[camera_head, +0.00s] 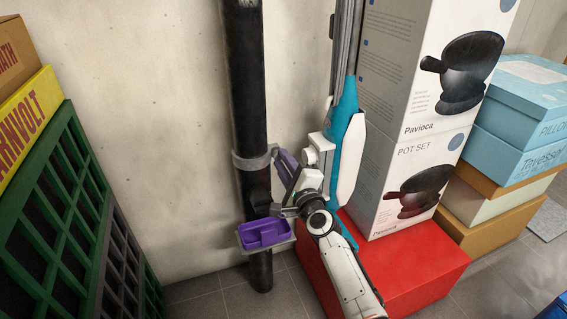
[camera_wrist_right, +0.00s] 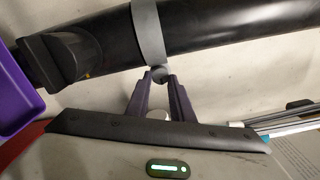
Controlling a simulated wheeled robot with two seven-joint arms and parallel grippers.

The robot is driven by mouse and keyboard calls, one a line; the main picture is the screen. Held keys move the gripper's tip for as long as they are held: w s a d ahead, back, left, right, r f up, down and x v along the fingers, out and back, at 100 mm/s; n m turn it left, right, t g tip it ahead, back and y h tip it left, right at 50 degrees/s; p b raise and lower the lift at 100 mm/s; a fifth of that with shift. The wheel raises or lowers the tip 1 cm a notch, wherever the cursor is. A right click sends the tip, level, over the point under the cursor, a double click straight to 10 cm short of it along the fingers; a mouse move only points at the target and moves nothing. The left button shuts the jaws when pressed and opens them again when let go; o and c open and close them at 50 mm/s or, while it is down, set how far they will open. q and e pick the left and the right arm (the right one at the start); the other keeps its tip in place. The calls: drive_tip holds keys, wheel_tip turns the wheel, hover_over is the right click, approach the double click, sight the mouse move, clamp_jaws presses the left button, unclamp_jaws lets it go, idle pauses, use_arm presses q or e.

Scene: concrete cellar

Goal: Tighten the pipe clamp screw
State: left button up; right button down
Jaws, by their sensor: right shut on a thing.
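A black pipe (camera_head: 247,85) stands upright against the wall. A grey pipe clamp (camera_head: 243,161) circles it, and its band also shows in the right wrist view (camera_wrist_right: 147,30). The clamp screw (camera_wrist_right: 160,72) is a small grey round head at the side of the band. My right gripper (camera_head: 279,158) reaches the clamp from the right. Its two dark purple fingers are shut on the screw head, as the right wrist view shows best (camera_wrist_right: 160,77). The fingertips partly hide the screw. My left gripper is in neither view.
A purple tray (camera_head: 246,244) sits on the pipe below the clamp. A red box (camera_head: 425,265) and stacked pot-set boxes (camera_head: 390,120) stand right, beside a teal upright appliance (camera_head: 347,95). Green crates (camera_head: 50,200) stand left. Bare wall lies between crates and pipe.

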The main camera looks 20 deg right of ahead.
drive_tip(key=shift+a, duration=0.1)
idle(0.3)
drive_tip(key=c, duration=1.8)
unclamp_jaws()
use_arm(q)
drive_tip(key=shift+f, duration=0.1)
